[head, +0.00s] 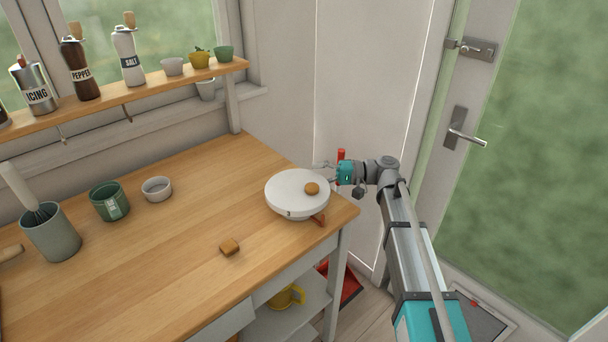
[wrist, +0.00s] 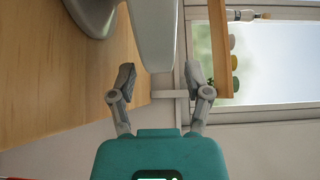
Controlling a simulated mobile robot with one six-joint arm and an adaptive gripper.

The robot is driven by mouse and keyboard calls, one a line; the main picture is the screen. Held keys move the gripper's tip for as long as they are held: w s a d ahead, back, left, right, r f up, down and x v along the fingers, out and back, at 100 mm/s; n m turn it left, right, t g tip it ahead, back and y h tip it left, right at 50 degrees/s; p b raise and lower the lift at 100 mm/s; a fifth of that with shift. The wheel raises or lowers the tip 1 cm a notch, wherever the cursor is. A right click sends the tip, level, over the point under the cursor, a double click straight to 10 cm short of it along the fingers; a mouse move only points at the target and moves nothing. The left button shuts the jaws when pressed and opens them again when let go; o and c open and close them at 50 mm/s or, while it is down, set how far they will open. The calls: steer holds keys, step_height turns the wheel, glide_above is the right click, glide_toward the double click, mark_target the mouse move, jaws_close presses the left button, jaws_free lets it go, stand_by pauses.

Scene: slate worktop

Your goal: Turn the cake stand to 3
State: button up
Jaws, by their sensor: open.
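The cake stand is a round white plate (head: 288,191) near the right corner of the wooden worktop. A small brown cake (head: 312,188) sits on its right part. A small dark mark shows on its front rim, but I can read no number. A brown wooden piece (head: 319,219) sticks out beneath the plate at the front right. My gripper (head: 326,172) is open at the plate's back right edge. In the wrist view the open fingers (wrist: 160,76) are on either side of the pale plate edge (wrist: 152,35); I cannot tell whether they touch it.
A whisk pot (head: 50,233), a green pot (head: 109,202) and a small white bowl (head: 157,189) stand at the left. The shelf (head: 150,92) holds jars and cups. The worktop's middle is mostly clear.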

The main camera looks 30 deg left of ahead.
mark_target(304, 175)
steer(key=shift+x, duration=1.9)
steer(key=shift+c, duration=0.2)
jaws_close()
